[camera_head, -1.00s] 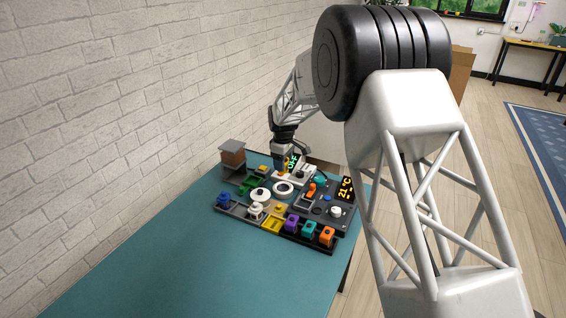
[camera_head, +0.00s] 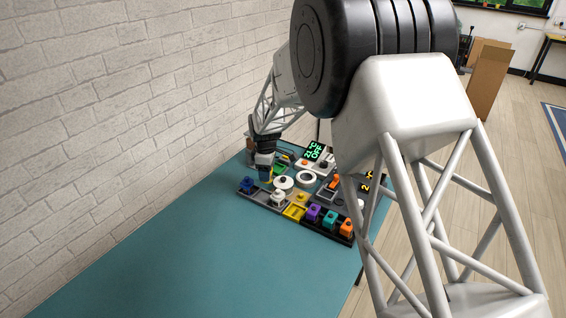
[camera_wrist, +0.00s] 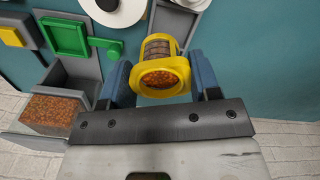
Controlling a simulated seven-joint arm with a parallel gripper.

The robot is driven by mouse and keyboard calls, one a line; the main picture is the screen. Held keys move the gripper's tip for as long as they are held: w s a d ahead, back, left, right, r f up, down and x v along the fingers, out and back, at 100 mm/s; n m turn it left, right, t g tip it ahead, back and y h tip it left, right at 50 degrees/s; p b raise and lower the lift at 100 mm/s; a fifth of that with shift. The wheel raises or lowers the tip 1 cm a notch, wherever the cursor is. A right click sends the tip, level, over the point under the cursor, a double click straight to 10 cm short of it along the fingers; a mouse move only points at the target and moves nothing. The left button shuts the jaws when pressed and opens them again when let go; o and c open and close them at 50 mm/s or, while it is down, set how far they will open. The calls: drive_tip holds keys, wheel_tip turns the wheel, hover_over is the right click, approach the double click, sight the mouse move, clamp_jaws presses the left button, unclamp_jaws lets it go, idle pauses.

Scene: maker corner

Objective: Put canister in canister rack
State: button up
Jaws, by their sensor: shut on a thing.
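My gripper (camera_wrist: 162,82) is shut on a yellow canister (camera_wrist: 159,62) with a clear end and brown granules inside. Its two blue fingers grip the canister from either side in the wrist view. In the head view, my gripper (camera_head: 264,172) hangs over the left back part of the board on the table, with only a little yellow showing below it. I cannot tell which part of the board is the canister rack. A grey slotted piece (camera_wrist: 176,20) lies beyond the canister in the wrist view.
A green handled piece (camera_wrist: 68,38) and a grey bin of brown granules (camera_wrist: 52,112) are left of the canister. White round parts (camera_head: 284,183) and several coloured blocks (camera_head: 313,212) crowd the board. The teal table (camera_head: 200,240) is clear in front; a brick wall (camera_head: 110,110) stands left.

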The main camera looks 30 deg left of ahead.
drive_tip(key=shift+s+a+f+n, duration=0.1)
drive_tip(key=shift+s+a+n, duration=0.1)
drive_tip(key=shift+s, duration=0.35)
drive_tip(key=shift+s+a+f+n, duration=0.1)
drive_tip(key=shift+s+a, duration=0.1)
drive_tip(key=shift+s, duration=0.3)
drive_tip(key=shift+f, duration=0.25)
drive_tip(key=shift+f, duration=2.95)
drive_tip(key=shift+f, duration=0.5)
drive_tip(key=o, duration=1)
drive_tip(key=shift+r, duration=0.1)
drive_tip(key=shift+r, duration=3.35)
